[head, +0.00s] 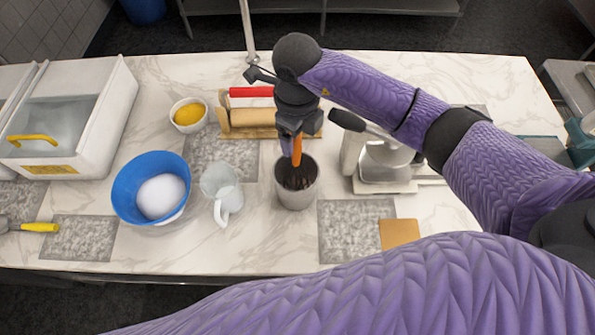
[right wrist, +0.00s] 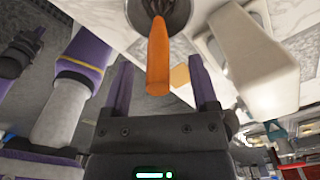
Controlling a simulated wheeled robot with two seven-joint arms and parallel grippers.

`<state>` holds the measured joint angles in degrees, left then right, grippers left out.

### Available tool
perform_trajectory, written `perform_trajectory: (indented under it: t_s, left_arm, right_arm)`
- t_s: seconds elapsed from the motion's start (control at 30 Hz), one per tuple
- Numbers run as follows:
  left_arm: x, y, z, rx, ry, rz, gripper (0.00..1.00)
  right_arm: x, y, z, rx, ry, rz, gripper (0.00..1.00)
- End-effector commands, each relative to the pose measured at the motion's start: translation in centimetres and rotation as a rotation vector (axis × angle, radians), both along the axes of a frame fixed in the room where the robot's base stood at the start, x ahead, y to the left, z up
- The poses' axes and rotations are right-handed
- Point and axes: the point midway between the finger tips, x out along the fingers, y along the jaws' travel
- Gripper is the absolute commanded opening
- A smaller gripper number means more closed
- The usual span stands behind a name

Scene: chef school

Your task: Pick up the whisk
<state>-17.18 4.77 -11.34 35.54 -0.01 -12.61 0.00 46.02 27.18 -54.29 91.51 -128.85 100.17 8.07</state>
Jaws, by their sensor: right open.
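The whisk (head: 297,150) has an orange handle and stands upright in a grey metal cup (head: 297,197) on the marble counter. Its wires are down inside the cup, mostly hidden. My right gripper (head: 289,138) is above the cup, at the top of the handle. In the right wrist view the orange handle (right wrist: 158,57) lies between the two spread fingers of my right gripper (right wrist: 161,72), with a gap on each side. The gripper is open and holds nothing. My left gripper does not show clearly in either view.
A clear jug (head: 222,190) and a blue bowl (head: 150,168) with white contents stand left of the cup. A kitchen scale (head: 385,172) stands to the right.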

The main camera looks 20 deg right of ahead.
Motion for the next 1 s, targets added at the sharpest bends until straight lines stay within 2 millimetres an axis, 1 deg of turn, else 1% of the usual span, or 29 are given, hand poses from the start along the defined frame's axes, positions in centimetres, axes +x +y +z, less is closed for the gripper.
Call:
perform_trajectory:
  t_s: [0.07,0.13,0.2,0.37,0.4,0.57,0.6,0.67,0.7,0.73,1.0]
  left_arm:
    - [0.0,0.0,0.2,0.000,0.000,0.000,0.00]
    - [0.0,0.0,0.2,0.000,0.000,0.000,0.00]
    - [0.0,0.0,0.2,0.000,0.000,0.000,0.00]
    - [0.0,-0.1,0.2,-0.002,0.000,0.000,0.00]
    - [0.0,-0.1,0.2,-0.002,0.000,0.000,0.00]
    - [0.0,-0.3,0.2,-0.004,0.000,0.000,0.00]
    - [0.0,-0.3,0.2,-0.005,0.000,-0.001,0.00]
    - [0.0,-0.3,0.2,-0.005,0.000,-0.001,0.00]
    - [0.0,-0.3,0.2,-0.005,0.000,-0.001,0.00]
    - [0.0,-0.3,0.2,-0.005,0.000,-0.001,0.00]
    - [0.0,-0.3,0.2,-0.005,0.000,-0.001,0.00]
  right_arm:
    - [-0.1,0.1,-1.4,0.001,0.003,-0.002,0.76]
    - [-0.1,0.1,-2.2,0.001,0.001,0.000,0.76]
    - [-0.1,0.1,-2.5,0.001,0.001,0.001,0.76]
    - [0.0,0.1,-2.5,0.001,0.000,0.001,0.76]
    - [0.0,0.1,-2.5,0.001,0.000,0.001,0.67]
    - [0.0,0.1,-2.5,0.001,0.000,0.001,0.34]
    - [0.0,0.1,-2.5,0.001,0.000,0.001,0.25]
    - [0.0,0.1,-2.5,0.001,0.000,0.001,0.12]
    - [0.0,0.1,-2.4,0.001,0.000,0.001,0.04]
    - [0.0,0.1,-2.4,0.001,0.000,0.001,0.00]
    - [0.0,0.1,-2.4,0.002,-0.001,0.001,0.00]
